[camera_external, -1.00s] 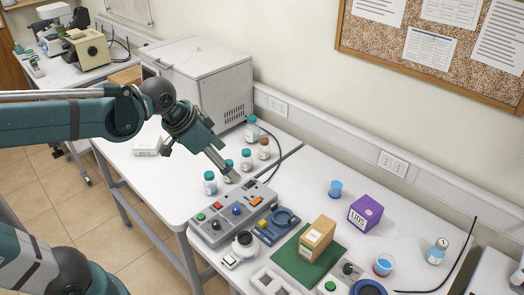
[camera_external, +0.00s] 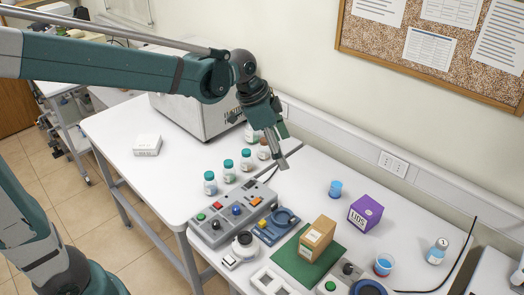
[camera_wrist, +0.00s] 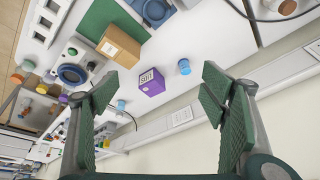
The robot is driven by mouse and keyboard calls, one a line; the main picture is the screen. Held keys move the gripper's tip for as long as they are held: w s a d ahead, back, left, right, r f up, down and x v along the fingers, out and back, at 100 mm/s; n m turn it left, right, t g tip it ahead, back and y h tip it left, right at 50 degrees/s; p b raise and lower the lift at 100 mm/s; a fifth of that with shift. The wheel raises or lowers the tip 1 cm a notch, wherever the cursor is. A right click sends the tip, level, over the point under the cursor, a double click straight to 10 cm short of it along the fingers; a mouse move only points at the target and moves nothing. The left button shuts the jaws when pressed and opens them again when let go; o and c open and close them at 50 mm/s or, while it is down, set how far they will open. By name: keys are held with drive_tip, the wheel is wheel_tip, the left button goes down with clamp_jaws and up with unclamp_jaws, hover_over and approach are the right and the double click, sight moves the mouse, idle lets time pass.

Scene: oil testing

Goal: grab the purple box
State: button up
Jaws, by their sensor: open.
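The purple box (camera_external: 365,213) stands on the white table, right of the cardboard box, with a white label on its side. In the wrist view the purple box (camera_wrist: 151,82) lies ahead, between the two fingers but farther off. My gripper (camera_external: 283,163) is above the table's back part, up and to the left of the purple box, apart from it. In the wrist view my gripper (camera_wrist: 165,115) has its green fingers spread wide with nothing between them.
A cardboard box (camera_external: 317,238) stands on a green mat (camera_external: 290,262) left of the purple box. A grey button panel (camera_external: 227,222) and several capped bottles (camera_external: 210,184) are to the left. The wall runs behind.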

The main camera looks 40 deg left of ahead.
drive_tip(key=w+d+f+m+g+h, duration=0.1)
drive_tip(key=w+d+f+m, duration=0.3)
drive_tip(key=w, duration=0.3)
drive_tip(key=w+d+f+m+g, duration=0.1)
drive_tip(key=w+d+f, duration=0.35)
drive_tip(key=w, duration=0.25)
drive_tip(key=m+g+p, duration=0.1)
drive_tip(key=m, duration=0.2)
approach(364, 203)
drive_tip(key=s+a+r, duration=0.1)
drive_tip(key=s+a, duration=0.1)
drive_tip(key=a, duration=0.1)
drive_tip(key=w+d+f+m, duration=0.1)
drive_tip(key=f, duration=0.1)
drive_tip(key=w+d+f+g, duration=0.1)
drive_tip(key=f, duration=0.1)
drive_tip(key=w+d+f+m+h, duration=0.1)
drive_tip(key=d+f, duration=0.1)
drive_tip(key=shift+d+f+m, duration=0.1)
drive_tip(key=shift+f+m, duration=0.1)
drive_tip(key=shift+m, duration=0.1)
drive_tip(key=shift+d+f, duration=0.15)
drive_tip(key=shift+f, duration=0.1)
drive_tip(key=shift+x, duration=0.95)
drive_tip(key=shift+d+f, duration=0.15)
drive_tip(key=shift+f, duration=0.15)
drive_tip(key=shift+s, duration=0.1)
